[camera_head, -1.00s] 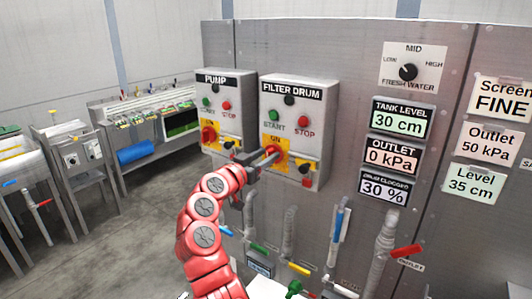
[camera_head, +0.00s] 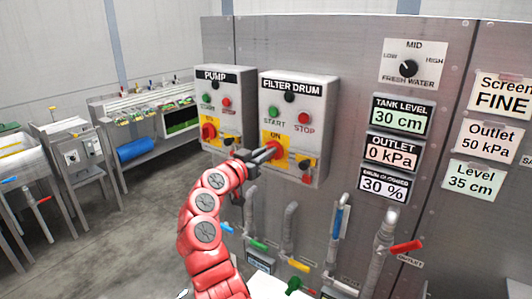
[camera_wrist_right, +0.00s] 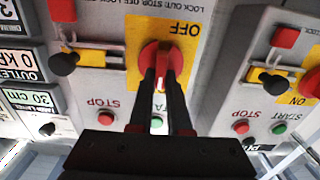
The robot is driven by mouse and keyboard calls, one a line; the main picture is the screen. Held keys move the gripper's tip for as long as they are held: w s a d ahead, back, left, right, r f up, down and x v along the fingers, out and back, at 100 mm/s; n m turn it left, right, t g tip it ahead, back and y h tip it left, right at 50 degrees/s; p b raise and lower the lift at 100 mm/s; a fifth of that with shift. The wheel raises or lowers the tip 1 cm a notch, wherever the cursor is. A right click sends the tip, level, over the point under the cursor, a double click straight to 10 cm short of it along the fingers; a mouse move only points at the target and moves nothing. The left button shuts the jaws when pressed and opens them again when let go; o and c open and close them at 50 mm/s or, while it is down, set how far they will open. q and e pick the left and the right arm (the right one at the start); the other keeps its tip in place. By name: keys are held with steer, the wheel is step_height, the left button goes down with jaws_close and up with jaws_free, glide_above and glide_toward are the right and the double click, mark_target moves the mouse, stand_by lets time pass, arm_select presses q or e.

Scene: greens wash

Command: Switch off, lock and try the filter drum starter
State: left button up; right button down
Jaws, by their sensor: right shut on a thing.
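The filter drum starter (camera_head: 319,100) is a grey box on the steel panel, with a green START button (camera_head: 275,113), a red STOP button (camera_head: 303,118) and a red rotary handle (camera_wrist_right: 158,52) on a yellow plate. My right gripper (camera_head: 272,153) is shut on the red handle, one finger on each side of it. In the right wrist view, which is upside down, OFF reads on the plate beside the handle. In the head view, ON reads above it. A black knob (camera_wrist_right: 65,63) on a slide sits beside the yellow plate. My left gripper is out of view.
The similar pump starter (camera_head: 222,90) stands close on the left, its handle (camera_head: 208,131) near my arm. Pipes with coloured valve levers, one red (camera_head: 406,247), stand below. Display panels (camera_head: 403,115) are on the right. The floor (camera_head: 110,235) at left is clear.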

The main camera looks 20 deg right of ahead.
steer(key=shift+n, duration=0.3)
steer(key=shift+w+a+f+n+p, duration=0.15)
steer(key=shift+n+p, duration=1.1)
steer(key=shift+n, duration=1.6)
steer(key=shift+w+a+f+n+p, duration=0.15)
steer(key=shift+n+p, duration=1.05)
steer(key=shift+n, duration=1.6)
steer(key=shift+w+a+f+n+p, duration=0.1)
steer(key=shift+f+n+p, duration=0.15)
steer(key=shift+n+p, duration=1.8)
steer(key=shift+n+b, duration=0.7)
steer(key=shift+n, duration=0.3)
steer(key=c, duration=0.9)
jaws_free()
steer(key=shift+o, duration=0.2)
